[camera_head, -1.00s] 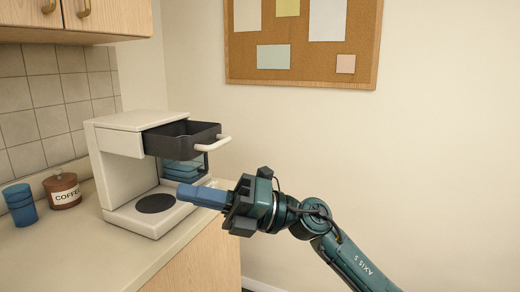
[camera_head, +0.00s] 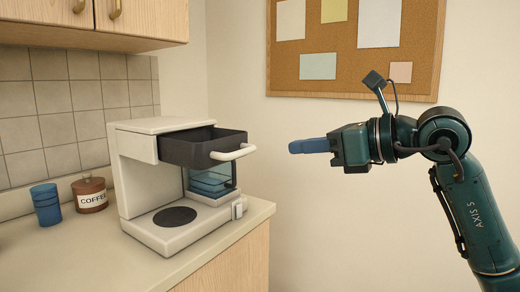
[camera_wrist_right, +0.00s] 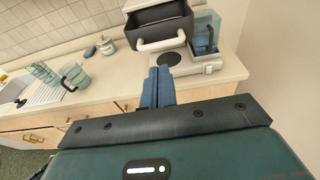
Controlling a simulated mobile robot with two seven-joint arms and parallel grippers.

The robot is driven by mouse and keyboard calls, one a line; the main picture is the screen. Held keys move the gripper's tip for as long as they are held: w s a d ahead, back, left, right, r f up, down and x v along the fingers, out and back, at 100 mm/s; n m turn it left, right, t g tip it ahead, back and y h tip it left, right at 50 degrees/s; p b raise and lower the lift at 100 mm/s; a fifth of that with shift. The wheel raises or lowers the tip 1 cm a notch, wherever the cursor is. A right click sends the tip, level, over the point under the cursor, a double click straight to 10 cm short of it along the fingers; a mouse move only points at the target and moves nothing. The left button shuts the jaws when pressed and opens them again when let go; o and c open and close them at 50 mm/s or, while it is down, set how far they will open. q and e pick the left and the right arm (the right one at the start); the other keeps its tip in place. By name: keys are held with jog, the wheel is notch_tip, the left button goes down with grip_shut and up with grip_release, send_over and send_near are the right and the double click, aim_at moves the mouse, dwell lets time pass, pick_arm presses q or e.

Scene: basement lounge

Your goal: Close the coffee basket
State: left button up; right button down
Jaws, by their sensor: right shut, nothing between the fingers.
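The coffee maker (camera_head: 137,180) is white and stands on the counter at the left of the head view. Its dark basket (camera_head: 195,148) is pulled out to the right, with a white handle (camera_head: 234,152) on its front. The basket (camera_wrist_right: 158,22) and its handle (camera_wrist_right: 161,44) also show in the right wrist view. My right gripper (camera_head: 292,147) is shut and empty, level with the handle and to its right, apart from it. Its blue fingers (camera_wrist_right: 157,75) lie together, pointing toward the machine. My left gripper is not in view.
A blue water tank (camera_head: 211,178) sits below the basket. The wrist view shows a dish rack (camera_wrist_right: 45,95) with cups. Space right of the counter is clear.

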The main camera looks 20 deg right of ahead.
aim_at(244, 152)
jog(key=p+x, duration=0.1)
jog(key=x, duration=0.8)
jog(key=shift+w+a+f, duration=0.15)
jog(key=shift+w+a, duration=0.1)
jog(key=shift+w, duration=0.05)
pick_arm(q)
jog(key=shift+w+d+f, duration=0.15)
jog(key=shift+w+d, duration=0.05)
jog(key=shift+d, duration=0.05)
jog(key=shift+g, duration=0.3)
pick_arm(e)
jog(key=shift+w, duration=0.1)
